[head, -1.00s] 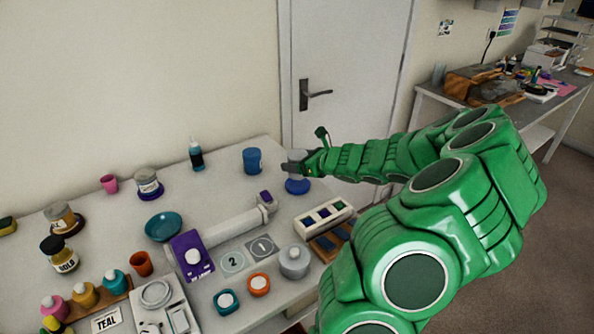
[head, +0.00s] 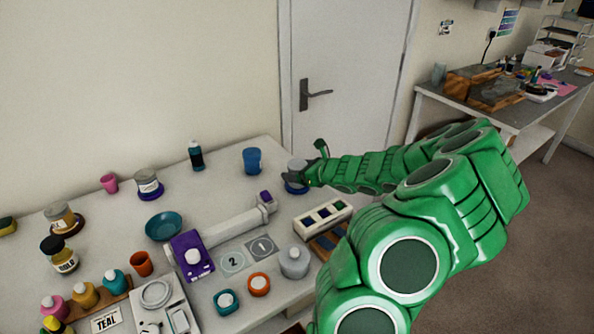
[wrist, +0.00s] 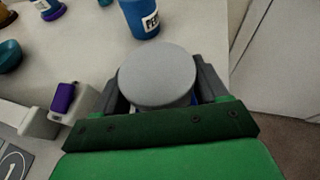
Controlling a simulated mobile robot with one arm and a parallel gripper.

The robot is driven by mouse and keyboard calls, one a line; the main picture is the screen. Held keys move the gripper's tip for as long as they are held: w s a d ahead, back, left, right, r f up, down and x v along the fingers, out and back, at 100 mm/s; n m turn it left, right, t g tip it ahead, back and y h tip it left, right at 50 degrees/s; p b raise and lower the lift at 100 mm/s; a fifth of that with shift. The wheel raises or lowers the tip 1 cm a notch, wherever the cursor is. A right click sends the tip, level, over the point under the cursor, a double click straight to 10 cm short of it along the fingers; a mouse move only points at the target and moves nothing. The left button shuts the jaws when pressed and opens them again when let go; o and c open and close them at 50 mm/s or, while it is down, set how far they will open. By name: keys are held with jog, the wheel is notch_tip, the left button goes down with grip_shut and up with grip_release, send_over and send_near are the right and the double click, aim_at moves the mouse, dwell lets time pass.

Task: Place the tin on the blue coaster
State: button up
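The grey tin (head: 296,166) is upright near the table's far right corner, with its round lid (wrist: 157,75) filling the middle of the wrist view. My gripper (head: 299,176) has a finger on either side of the tin and is shut on it. The blue coaster (head: 292,188) shows just under the tin in the head view. In the wrist view the tin and fingers hide nearly all of it. The tin's base looks to be on or very close to the coaster; I cannot tell whether they touch.
A blue cup (head: 252,161) stands left of the tin. A white holder with coloured squares (head: 323,220) lies in front. A pale tube (head: 235,226) with a purple part lies to the front left. Other tins (head: 148,184) and bottles are farther left. The door is behind.

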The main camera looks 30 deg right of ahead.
jog(key=o, duration=0.4)
jog(key=shift+o, duration=0.2)
jog(key=shift+r, duration=0.1)
jog(key=v, duration=1.2)
jog(key=shift+a, duration=0.1)
